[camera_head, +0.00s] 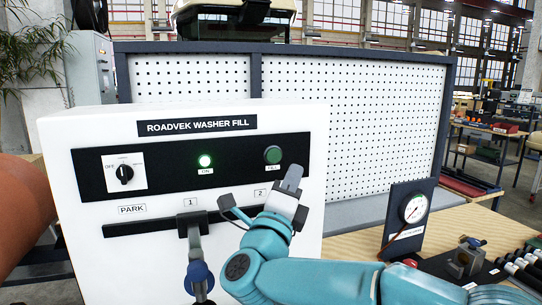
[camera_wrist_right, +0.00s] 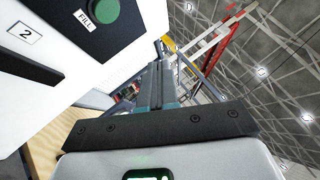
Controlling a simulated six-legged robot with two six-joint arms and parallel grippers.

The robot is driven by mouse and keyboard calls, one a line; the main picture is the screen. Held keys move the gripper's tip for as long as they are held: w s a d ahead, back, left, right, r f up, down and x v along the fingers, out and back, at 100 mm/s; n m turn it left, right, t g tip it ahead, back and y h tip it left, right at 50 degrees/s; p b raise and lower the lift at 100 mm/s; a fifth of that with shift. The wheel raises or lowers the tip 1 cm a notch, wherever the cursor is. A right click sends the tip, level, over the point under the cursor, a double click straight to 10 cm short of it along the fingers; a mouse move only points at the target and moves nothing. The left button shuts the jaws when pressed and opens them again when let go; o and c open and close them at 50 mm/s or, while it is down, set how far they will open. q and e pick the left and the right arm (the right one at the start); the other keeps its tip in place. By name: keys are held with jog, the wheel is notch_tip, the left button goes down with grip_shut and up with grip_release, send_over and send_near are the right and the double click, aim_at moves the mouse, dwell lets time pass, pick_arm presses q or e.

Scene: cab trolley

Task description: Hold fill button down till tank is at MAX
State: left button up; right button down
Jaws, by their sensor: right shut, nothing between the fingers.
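The white "ROADVEK WASHER FILL" box (camera_head: 80,150) stands in front of me. The round green fill button (camera_head: 272,155) is on the right of its black panel; it also shows at the top of the right wrist view (camera_wrist_right: 104,10). My right gripper (camera_head: 291,178) is shut and empty, its tips just below and to the right of the button in the head view. In the wrist view its fingers (camera_wrist_right: 158,85) appear apart from the button. No tank level or MAX mark can be made out. My left gripper is out of view.
A green ON lamp (camera_head: 204,160) is lit beside a black selector knob (camera_head: 125,173). A handle with a blue part (camera_head: 199,276) hangs at slot 1. A dial gauge (camera_head: 413,208) stands on the bench at right. A white pegboard (camera_head: 350,120) is behind.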

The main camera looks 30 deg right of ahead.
aim_at(274, 156)
jog(key=shift+d, duration=0.15)
jog(key=shift+w+d+p, duration=0.3)
jog(key=shift+w+p, duration=0.6)
jog(key=shift+w, duration=0.5)
jog(key=shift+w+d+p, duration=0.35)
jog(key=shift+w+p, duration=0.55)
jog(key=shift+w, duration=0.55)
jog(key=shift+w+d+p, duration=0.3)
jog(key=shift+w+p, duration=0.6)
jog(key=shift+w, duration=0.5)
jog(key=shift+f, duration=0.1)
jog(key=shift+w+d+b, duration=0.1)
jog(key=shift+w+b, duration=0.3)
jog(key=shift+b, duration=0.05)
